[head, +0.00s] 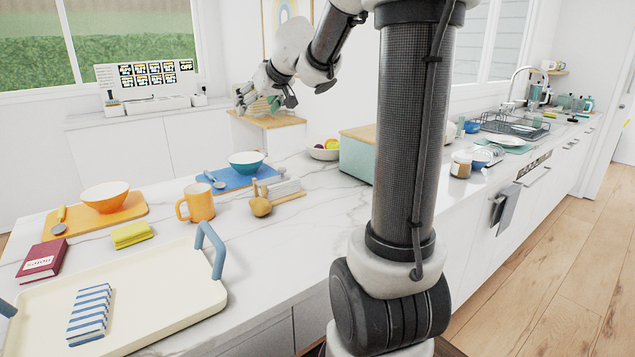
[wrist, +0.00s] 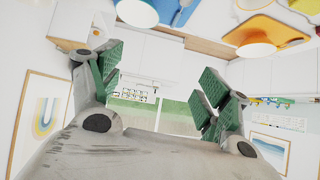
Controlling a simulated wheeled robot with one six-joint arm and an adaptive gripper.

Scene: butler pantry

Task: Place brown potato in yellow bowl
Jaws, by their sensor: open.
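My gripper (head: 246,100) is raised towards the back, away from bowl and brown thing. In the wrist view my gripper (wrist: 160,82) has its green-padded fingers wide apart, with nothing between them.
A blue mat holds a teal bowl (head: 246,162). An orange mug (head: 198,201), a yellow cloth (head: 131,234), a red book (head: 43,262) and a cream tray (head: 160,290) with raised blue handles crowd the counter's left. A box with a wooden lid (head: 358,160) stands behind my arm.

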